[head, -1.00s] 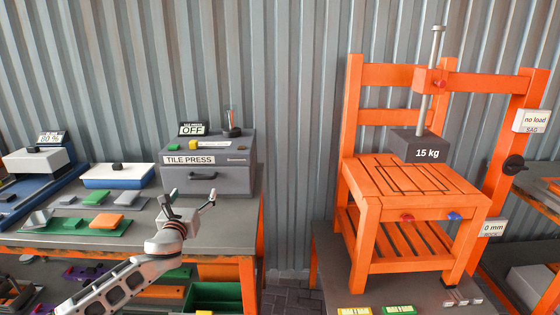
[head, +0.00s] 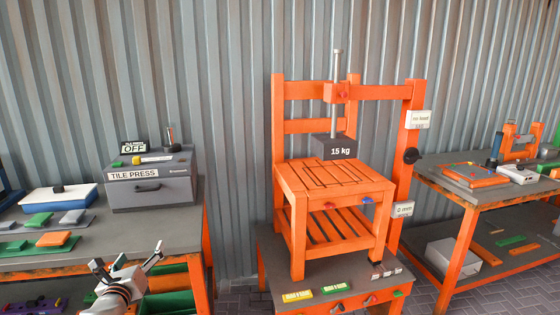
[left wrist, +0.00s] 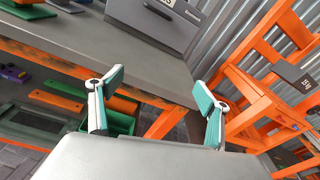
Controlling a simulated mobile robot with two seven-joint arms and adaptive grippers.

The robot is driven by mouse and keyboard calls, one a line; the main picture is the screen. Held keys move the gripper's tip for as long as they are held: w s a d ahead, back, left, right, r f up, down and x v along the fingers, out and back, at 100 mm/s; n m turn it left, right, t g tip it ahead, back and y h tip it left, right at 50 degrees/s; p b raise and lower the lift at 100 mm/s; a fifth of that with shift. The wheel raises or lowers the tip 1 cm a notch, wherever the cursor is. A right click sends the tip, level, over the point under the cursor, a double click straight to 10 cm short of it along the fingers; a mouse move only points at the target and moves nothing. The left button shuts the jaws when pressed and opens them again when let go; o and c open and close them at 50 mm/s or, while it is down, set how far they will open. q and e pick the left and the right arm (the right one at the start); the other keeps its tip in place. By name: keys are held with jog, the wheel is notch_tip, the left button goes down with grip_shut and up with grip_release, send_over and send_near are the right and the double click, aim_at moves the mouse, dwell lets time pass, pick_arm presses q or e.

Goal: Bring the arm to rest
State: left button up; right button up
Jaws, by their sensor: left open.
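My left gripper (head: 126,262) is low at the left in the head view, in front of the left workbench's front edge. Its two fingers are spread and nothing is between them. In the left wrist view the open fingers (left wrist: 160,105) frame the bench edge, with a gap of air between them. My right gripper is not in view.
The left workbench (head: 95,233) carries a grey tile press (head: 152,187) and tiles. An orange chair (head: 335,178) with a 15 kg weight (head: 334,147) stands on a middle bench (head: 340,267). A right bench (head: 500,190) holds more equipment. Floor shows between benches.

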pick_arm(q)
jog(key=s+d+f+n+g+h, duration=0.2)
jog(key=s+d+f+n, duration=0.4)
jog(key=f, duration=0.4)
jog(key=s+d+f+n+g+h, duration=0.1)
jog(key=s+d+f+n+h, duration=0.1)
jog(key=s+d+f+n, duration=0.5)
jog(key=s+d+f+n+g, duration=0.1)
jog(key=s+d+f+n, duration=0.1)
jog(key=s, duration=0.6)
jog(key=s+d+f+n+g, duration=0.1)
jog(key=s+d+f+n, duration=0.1)
jog(key=s+f+n, duration=0.3)
jog(key=s+d+f+n+g+h, duration=0.1)
jog(key=s+d+f+n, duration=0.2)
jog(key=s+n, duration=0.3)
jog(key=s, duration=0.5)
jog(key=shift+s+f+n, duration=0.2)
jog(key=shift+s+n, duration=0.1)
jog(key=shift+s, duration=0.05)
